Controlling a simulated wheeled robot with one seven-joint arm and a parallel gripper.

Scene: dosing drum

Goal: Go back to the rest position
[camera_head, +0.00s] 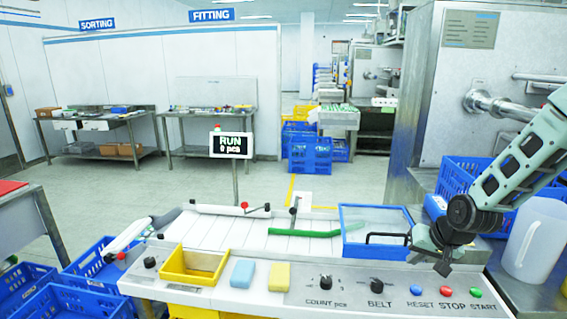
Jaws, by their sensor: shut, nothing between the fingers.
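My gripper (443,267) is at the right of the head view, at the end of my pale green arm, which reaches in from the right edge. Its dark fingers point down and are shut with nothing between them. It hangs over the right part of the control panel (250,291), above the blue RESET button (416,290) and the red STOP button (447,292). The blue-framed clear lid (372,208) with a black handle is just left of it. Whether the gripper touches anything below cannot be told.
A clear jug (534,240) stands right of the gripper, with a blue crate (455,177) behind. A yellow bin (194,265), a blue sponge (243,273) and a yellow sponge (279,277) sit on the panel. Open floor lies behind.

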